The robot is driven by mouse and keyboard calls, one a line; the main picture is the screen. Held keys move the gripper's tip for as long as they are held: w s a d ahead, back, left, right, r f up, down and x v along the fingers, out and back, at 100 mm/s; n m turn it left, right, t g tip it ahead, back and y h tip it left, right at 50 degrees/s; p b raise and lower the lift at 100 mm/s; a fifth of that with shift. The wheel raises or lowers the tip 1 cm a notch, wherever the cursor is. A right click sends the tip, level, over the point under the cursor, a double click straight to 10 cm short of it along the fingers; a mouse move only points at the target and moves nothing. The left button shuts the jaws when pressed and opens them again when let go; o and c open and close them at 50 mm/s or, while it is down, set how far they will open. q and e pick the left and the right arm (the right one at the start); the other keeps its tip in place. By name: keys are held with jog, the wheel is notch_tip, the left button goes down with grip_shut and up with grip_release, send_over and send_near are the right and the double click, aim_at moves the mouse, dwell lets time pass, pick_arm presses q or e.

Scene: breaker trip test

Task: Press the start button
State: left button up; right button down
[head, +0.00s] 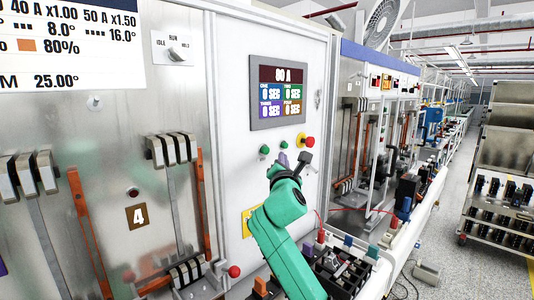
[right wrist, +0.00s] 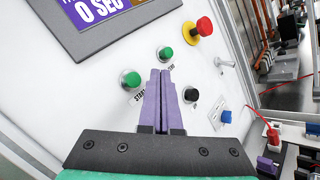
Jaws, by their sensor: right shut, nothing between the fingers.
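The start button is the left green button (right wrist: 131,79) in the right wrist view, with a partly hidden label reading "START" below it. In the head view this green button (head: 265,150) is on the white panel below the screen. My right gripper (right wrist: 160,72) is shut and empty, its purple fingers pointing at the panel just right of the start button and below a second green button (right wrist: 165,54). I cannot tell whether the fingertips touch the panel. In the head view the right gripper (head: 283,160) is in front of the panel. My left gripper is not in view.
A red mushroom button (right wrist: 203,26) on a yellow base is up and to the right. A black button (right wrist: 190,94) is right of the fingers. The screen (head: 278,91) reads 80 A. A blue plug (right wrist: 226,116) sits lower right.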

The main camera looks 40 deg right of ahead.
aim_at(266, 151)
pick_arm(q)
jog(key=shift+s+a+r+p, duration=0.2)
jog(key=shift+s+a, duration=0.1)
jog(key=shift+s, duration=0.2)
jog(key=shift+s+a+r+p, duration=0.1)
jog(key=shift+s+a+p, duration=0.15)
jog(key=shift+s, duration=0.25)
pick_arm(e)
jog(key=w, duration=0.3)
jog(key=shift+a+r, duration=0.15)
jog(key=shift+a, duration=0.15)
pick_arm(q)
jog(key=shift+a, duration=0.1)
pick_arm(e)
jog(key=shift+s+a+r, duration=0.1)
jog(key=shift+a, duration=0.05)
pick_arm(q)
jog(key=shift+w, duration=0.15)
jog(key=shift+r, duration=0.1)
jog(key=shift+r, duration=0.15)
pick_arm(e)
jog(key=shift+w, duration=0.45)
